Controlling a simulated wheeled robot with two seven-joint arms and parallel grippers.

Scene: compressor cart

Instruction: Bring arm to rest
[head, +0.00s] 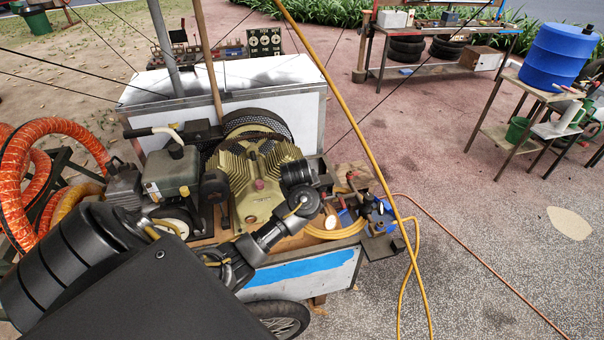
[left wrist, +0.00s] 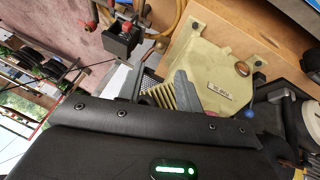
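My left arm (head: 270,232) comes in from the lower left in the head view and reaches over the front of the compressor cart (head: 303,273). Its wrist is in front of the tan finned compressor (head: 250,165). The fingers are not clear there. In the left wrist view, my left gripper (left wrist: 161,80) shows two grey fingers apart, with nothing seen between them but the fins and mesh behind. The tan compressor housing (left wrist: 215,62) with a small label lies just beyond the fingers. I cannot tell whether they touch it. My right gripper is in neither view.
Orange hoses (head: 18,185) coil at the left. A yellow hose (head: 345,95) crosses in front of the cart's right side. Small fittings (head: 375,212) crowd the cart's right end. A blue barrel (head: 557,52) stands on a stand at the right. The paving between is open.

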